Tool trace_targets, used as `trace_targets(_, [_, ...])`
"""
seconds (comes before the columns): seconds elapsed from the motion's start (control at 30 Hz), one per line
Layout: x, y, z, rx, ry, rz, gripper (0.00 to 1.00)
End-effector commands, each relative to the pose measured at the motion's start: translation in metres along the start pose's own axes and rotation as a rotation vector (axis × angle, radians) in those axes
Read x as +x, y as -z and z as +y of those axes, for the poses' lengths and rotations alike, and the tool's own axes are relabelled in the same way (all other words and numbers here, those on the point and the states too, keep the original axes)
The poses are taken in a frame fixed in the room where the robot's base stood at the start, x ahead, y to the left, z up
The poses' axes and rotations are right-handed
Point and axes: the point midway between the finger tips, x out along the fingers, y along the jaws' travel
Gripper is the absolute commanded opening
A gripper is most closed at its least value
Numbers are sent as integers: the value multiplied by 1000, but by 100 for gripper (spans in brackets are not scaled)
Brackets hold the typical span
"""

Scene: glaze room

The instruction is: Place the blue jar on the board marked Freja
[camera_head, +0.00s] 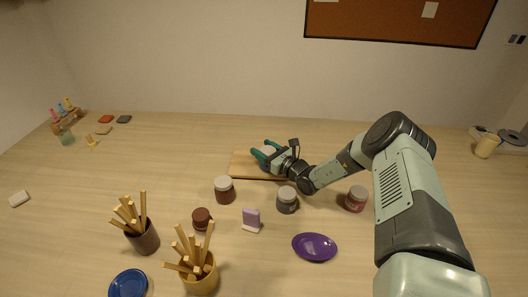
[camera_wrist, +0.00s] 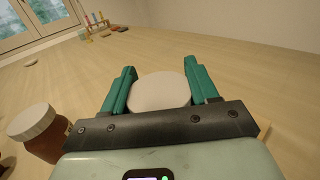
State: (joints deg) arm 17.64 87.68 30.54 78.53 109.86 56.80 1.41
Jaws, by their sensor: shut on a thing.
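My gripper (camera_head: 265,156) is shut on a jar with a pale round lid (camera_wrist: 160,92), which I take to be the blue jar; the fingers hide most of its body. The jar also shows between the green fingers in the head view (camera_head: 268,150). In the wrist view, my gripper (camera_wrist: 160,85) has one finger on each side of the lid. The jar is over or on the wooden board (camera_head: 240,166); I cannot tell whether it touches. No name on the board is readable.
A brown jar with a white lid (camera_head: 225,190) stands just in front of the board. Stick pots (camera_head: 143,238) are front left.

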Motion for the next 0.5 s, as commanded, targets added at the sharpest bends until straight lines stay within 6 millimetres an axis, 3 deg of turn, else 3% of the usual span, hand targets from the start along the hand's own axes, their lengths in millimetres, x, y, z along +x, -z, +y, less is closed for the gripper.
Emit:
trace_targets(0.4, [0,10,0,0,0,-2,13])
trace_targets(0.43, [0,11,0,1,0,-1,60])
trace_targets(0.5, [0,10,0,0,0,-1,71])
